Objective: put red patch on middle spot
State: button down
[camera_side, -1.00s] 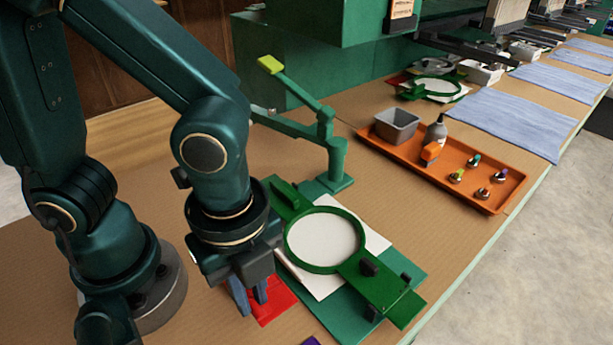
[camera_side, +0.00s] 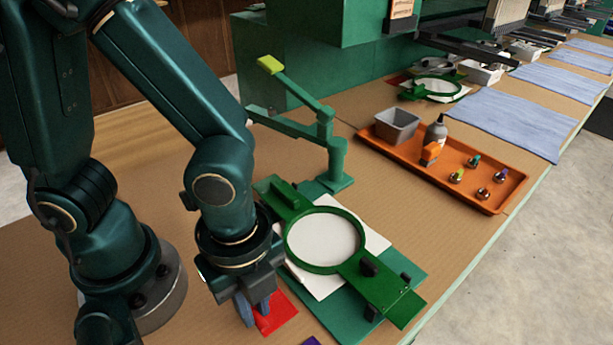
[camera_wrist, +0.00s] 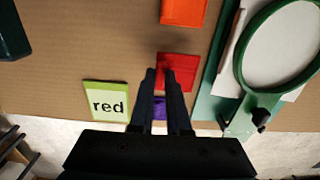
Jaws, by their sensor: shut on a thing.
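The red patch (camera_side: 283,312) is a flat red piece at the table's front, left of the green hoop frame (camera_side: 400,302). My gripper (camera_side: 253,318) points down at its left part, fingers close together and shut on it. The wrist view shows the fingers (camera_wrist: 160,74) over the red patch (camera_wrist: 181,67), hiding part of it. The patch looks flat and level with the table; I cannot tell whether it is lifted. The round hoop (camera_side: 289,243) holds white cloth (camera_side: 325,238), which also shows in the wrist view (camera_wrist: 285,45). I see no separate spots on the cloth.
In the wrist view, an orange patch (camera_wrist: 183,10), a purple patch (camera_wrist: 158,116) and a card reading "red" (camera_wrist: 106,100) lie around the gripper. A green jointed arm (camera_side: 335,150) stands behind the hoop. An orange tray (camera_side: 470,195) with several items sits farther right.

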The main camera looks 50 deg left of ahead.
jog(key=shift+f, duration=1.15)
jog(key=c, duration=0.8)
grip_release()
jog(key=shift+r, duration=0.1)
jog(key=shift+r, duration=3.45)
